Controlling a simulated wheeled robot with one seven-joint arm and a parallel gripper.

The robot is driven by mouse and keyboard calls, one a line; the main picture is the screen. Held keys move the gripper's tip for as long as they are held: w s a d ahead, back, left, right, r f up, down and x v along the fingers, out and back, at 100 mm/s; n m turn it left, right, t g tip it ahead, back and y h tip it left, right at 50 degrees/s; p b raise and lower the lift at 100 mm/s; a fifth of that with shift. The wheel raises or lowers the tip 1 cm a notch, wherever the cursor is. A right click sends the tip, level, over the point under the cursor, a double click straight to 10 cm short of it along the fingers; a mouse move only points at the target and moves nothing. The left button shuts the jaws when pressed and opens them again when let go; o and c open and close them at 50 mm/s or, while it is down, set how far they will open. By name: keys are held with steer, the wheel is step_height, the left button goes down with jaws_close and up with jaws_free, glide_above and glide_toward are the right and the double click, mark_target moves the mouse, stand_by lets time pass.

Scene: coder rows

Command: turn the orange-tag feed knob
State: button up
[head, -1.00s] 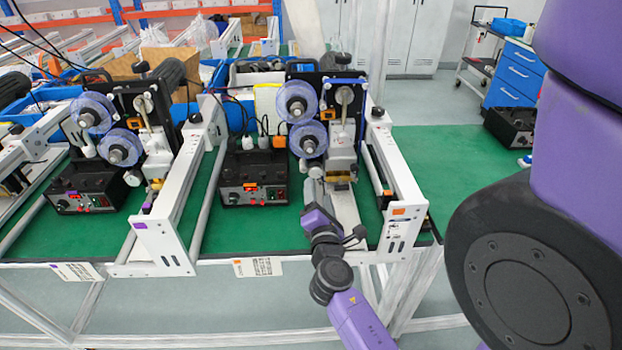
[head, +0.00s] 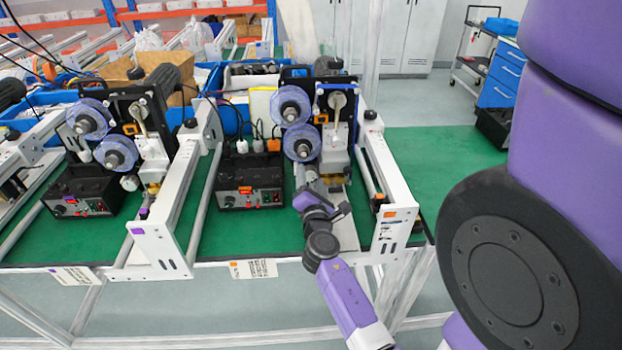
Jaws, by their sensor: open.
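The orange-tag machine (head: 337,105) stands right of centre, with two clear blue-rimmed reels on its face. An orange tag (head: 389,213) sits on the end of its white side rail, and another is on its black control box (head: 249,183). My gripper (head: 304,172) is open, at the lower left of this machine, just below the lower reel and right of the control box. The feed knob cannot be made out clearly; my gripper covers that spot. I cannot tell whether the fingers are around the knob or touching it.
A similar machine (head: 128,110) with a purple tag (head: 137,231) stands to the left, with its own control box (head: 80,190). White rails (head: 170,210) run between the machines. The green bench top (head: 450,160) is clear at the right.

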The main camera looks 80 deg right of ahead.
jaws_close()
steer(key=shift+f+m+b, duration=0.1)
steer(key=shift+m+b, duration=0.2)
steer(key=shift+f+m+b, duration=0.1)
steer(key=shift+m+b, duration=0.6)
steer(key=shift+m, duration=0.2)
steer(key=m+b, duration=0.2)
steer(key=m, duration=0.1)
steer(key=shift+f+m+b, duration=0.1)
steer(key=shift+m+b, duration=0.2)
steer(key=shift+b, duration=0.1)
steer(key=m+b, duration=0.3)
steer(key=m, duration=0.1)
steer(key=shift+m+b, duration=0.75)
steer(key=shift+m, duration=0.25)
